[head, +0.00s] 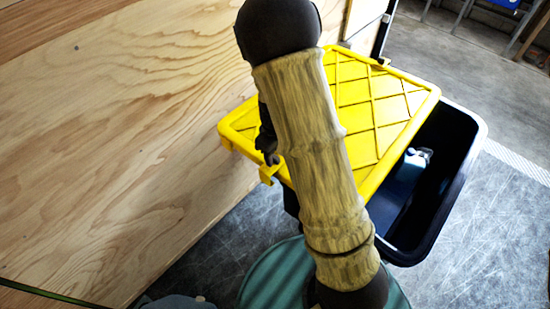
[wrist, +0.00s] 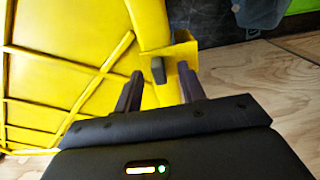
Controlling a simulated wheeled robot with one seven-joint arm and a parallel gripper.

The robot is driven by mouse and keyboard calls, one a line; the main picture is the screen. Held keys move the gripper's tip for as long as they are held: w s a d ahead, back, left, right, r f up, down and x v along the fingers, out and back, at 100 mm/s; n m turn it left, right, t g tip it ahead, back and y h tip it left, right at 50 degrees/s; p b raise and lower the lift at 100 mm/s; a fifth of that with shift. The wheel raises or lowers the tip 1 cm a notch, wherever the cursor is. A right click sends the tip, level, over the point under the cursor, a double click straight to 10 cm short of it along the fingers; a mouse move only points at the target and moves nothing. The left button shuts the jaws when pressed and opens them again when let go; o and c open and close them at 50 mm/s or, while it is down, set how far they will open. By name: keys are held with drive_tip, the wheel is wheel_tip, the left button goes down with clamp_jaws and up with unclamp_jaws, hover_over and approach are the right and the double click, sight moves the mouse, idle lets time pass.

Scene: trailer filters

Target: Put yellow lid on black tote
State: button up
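The yellow lid (head: 378,105) has raised ribs and lies at an angle across the left part of the black tote (head: 462,165). Its left part reaches past the tote toward the wooden panel, and the tote's right part is uncovered. My gripper (head: 268,155) is at the lid's near left edge, mostly hidden behind my arm. In the wrist view, the fingers of my gripper (wrist: 160,83) are apart, with the rim of the yellow lid (wrist: 65,75) and a clip between and just beyond them. Contact with the rim is unclear.
A pale bottle-like object (head: 411,165) sits inside the tote. A large wooden panel (head: 110,150) fills the left side. Grey floor (head: 500,225) is clear at the right. Blue-framed furniture (head: 490,15) stands at the back right.

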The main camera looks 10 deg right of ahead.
drive_tip(key=shift+w+d+f, duration=0.1)
drive_tip(key=shift+f, duration=1.15)
clamp_jaws()
drive_tip(key=shift+r, duration=0.1)
idle(0.4)
